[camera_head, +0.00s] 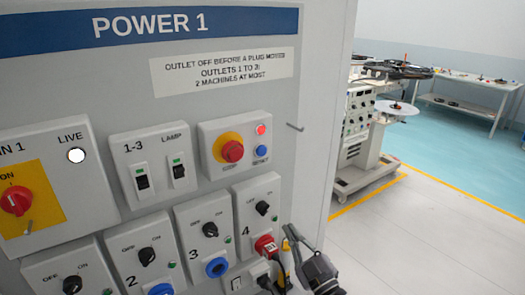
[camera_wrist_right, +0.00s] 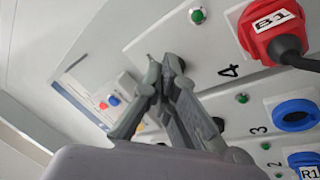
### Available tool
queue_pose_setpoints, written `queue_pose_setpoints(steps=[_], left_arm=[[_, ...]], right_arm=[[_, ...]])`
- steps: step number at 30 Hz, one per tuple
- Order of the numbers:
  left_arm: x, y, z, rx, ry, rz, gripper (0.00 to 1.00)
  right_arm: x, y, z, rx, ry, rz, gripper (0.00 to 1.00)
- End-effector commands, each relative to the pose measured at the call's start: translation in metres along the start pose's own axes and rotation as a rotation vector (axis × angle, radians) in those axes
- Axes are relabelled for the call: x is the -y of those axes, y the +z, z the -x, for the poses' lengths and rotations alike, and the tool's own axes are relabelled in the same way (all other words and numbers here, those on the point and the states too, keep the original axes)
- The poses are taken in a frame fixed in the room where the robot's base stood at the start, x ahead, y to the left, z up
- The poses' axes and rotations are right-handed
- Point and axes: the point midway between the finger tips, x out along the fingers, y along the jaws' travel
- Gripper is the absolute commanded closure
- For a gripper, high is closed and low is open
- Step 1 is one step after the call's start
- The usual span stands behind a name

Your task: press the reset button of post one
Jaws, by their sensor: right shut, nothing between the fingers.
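The grey panel headed POWER 1 (camera_head: 205,88) fills the left of the head view. Its stop/reset box (camera_head: 211,130) holds a red mushroom button on a yellow collar (camera_head: 232,151), a red lamp (camera_head: 261,130) lit above, and the small blue reset button (camera_head: 261,151). In the wrist view the blue button (camera_wrist_right: 113,101) is small and beyond the fingers. My right gripper (camera_head: 289,232) is shut and empty, below and right of the box, near outlet 4. Its fingers (camera_wrist_right: 160,62) point up in the wrist view, apart from the button. My left gripper is not seen.
A red plug (camera_head: 266,245) with a black cable sits at outlet 4, close to my right gripper. Blue sockets (camera_head: 217,267) and switches line the lower panel. A machine (camera_head: 360,125) stands behind; floor between is clear.

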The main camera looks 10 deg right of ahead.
Motion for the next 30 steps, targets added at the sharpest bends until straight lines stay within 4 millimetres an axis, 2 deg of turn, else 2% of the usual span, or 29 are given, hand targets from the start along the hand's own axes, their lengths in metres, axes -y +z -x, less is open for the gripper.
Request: queue_pose_setpoints(steps=[1,3,9,12,15,21,30], left_arm=[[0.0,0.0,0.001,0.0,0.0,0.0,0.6],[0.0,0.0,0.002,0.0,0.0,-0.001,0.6],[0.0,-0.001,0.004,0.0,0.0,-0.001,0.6],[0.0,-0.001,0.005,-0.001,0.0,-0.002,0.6],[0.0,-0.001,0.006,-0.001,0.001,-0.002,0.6],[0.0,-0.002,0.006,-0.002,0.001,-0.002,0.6],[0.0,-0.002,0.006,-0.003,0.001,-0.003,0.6]], right_arm=[[-0.014,-0.021,-0.007,-0.053,0.02,0.024,1.0],[-0.031,-0.05,-0.015,-0.125,0.047,0.057,1.0],[-0.072,-0.13,-0.024,-0.321,0.118,0.153,1.0],[-0.086,-0.16,-0.023,-0.394,0.145,0.192,1.0],[-0.096,-0.181,-0.021,-0.447,0.165,0.218,1.0],[-0.102,-0.197,-0.018,-0.486,0.18,0.24,1.0],[-0.102,-0.196,-0.019,-0.485,0.18,0.239,1.0]])
